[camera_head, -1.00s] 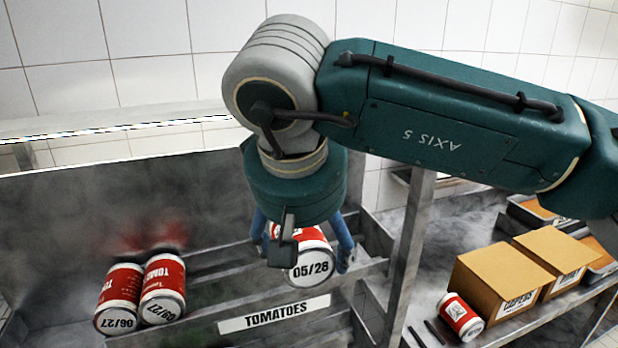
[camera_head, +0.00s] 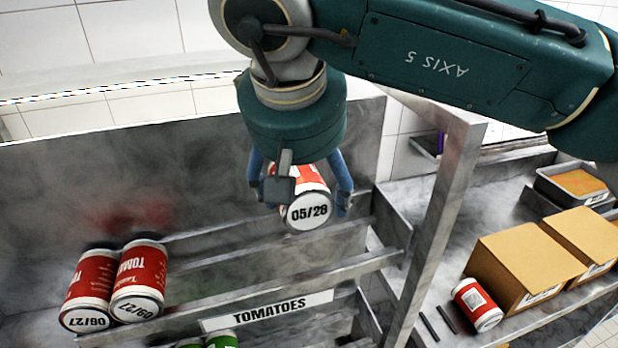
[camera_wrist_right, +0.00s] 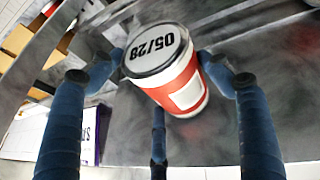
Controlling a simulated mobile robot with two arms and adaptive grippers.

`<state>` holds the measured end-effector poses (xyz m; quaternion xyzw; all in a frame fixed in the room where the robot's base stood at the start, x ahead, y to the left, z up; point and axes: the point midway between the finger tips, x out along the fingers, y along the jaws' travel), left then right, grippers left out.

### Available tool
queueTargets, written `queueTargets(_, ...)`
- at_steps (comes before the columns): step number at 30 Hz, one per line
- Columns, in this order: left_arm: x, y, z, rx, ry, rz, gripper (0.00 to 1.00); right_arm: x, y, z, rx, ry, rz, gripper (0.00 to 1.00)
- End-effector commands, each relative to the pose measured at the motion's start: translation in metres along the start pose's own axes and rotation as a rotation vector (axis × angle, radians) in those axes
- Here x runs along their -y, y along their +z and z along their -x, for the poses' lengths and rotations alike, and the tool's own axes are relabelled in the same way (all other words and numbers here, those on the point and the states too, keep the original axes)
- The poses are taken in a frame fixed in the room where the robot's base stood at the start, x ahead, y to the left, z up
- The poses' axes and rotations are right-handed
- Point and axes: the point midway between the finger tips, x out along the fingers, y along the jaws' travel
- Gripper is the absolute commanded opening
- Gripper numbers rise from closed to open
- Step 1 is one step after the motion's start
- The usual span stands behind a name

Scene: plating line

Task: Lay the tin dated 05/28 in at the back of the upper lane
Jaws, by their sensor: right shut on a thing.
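The tin dated 05/28 (camera_head: 306,209) is red and white, with its dated lid facing the camera. My right gripper (camera_head: 305,195) is shut on it and holds it over the right part of the upper lane (camera_head: 290,276), whose front rail carries the label TOMATOES. In the right wrist view the tin (camera_wrist_right: 168,65) sits between the blue fingers of my right gripper (camera_wrist_right: 165,75). Two tins lie side by side at the left of that lane: one dated 06/27 (camera_head: 88,290) and one dated 09/27 (camera_head: 140,280). My left gripper is not in view.
Green tins (camera_head: 222,341) show in the lane below. A metal post (camera_head: 440,220) stands right of the lane. On the shelf beyond it are cardboard boxes (camera_head: 522,262), a lone red tin (camera_head: 477,304) and a tray (camera_head: 572,184). The lane's middle is clear.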

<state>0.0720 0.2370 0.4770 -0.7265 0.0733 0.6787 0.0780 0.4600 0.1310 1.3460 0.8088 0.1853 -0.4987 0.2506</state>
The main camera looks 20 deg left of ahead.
Motion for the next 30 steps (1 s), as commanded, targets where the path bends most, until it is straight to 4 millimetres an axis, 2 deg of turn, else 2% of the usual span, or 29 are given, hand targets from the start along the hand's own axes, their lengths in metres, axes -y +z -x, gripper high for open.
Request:
queueTargets(5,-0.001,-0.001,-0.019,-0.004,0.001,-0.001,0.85,0.004,0.007,-0.019,-0.002,0.000,-0.002,0.27)
queueTargets(14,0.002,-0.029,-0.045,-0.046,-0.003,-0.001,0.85,0.011,0.018,-0.045,-0.003,0.000,-0.002,0.27)
queueTargets(30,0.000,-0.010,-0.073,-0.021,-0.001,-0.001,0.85,0.020,0.035,-0.086,-0.002,0.001,-0.002,0.27)
